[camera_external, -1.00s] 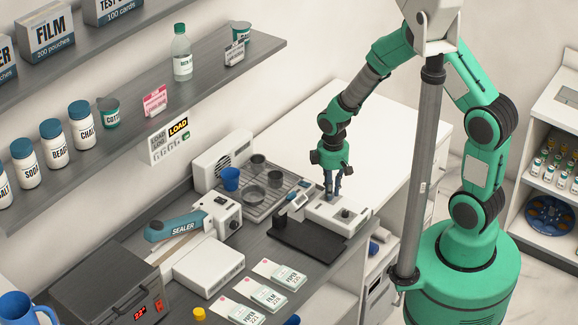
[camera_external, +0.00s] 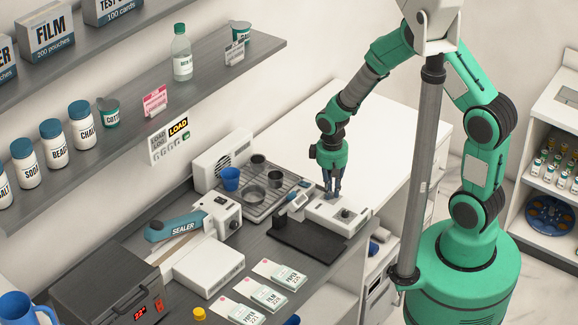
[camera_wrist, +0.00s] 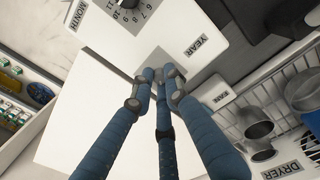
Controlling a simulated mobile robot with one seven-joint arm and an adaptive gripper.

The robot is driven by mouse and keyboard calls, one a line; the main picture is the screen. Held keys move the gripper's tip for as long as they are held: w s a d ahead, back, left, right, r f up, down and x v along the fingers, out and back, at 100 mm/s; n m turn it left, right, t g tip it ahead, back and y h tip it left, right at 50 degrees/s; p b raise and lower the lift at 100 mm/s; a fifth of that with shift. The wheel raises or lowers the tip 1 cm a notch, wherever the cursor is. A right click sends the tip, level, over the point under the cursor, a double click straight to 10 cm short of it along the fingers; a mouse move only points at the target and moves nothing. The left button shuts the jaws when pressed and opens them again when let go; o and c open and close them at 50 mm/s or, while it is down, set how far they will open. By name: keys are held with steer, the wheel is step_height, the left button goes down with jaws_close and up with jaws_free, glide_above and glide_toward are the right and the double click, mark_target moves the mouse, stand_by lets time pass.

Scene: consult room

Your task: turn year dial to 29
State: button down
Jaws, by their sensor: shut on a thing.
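The white dater box (camera_external: 357,214) stands at the right end of the counter. My gripper (camera_external: 332,195) points down over its left part, fingers together. In the wrist view my blue fingers (camera_wrist: 162,76) close around one spot on the grey plate (camera_wrist: 188,66) beside the YEAR label (camera_wrist: 203,45). The year dial is hidden between the fingertips, so its number cannot be read. The month dial (camera_wrist: 124,6), with a ring of numbers, lies apart from the fingers near the MONTH label (camera_wrist: 75,17). It is also the dark knob (camera_external: 346,213) in the external view.
A black tray (camera_external: 305,240) lies in front of the box. A dryer rack (camera_external: 262,195) with cups and a blue cup (camera_external: 230,179) is to the left. The sealer (camera_external: 195,222) and printed pouches (camera_external: 266,292) are further left. White worktop behind the gripper is clear.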

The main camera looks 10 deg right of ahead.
steer(key=c, duration=1.7)
jaws_free()
steer(key=shift+r, duration=0.15)
step_height(320, 180, up, 12)
steer(key=shift+s+a+f, duration=0.15)
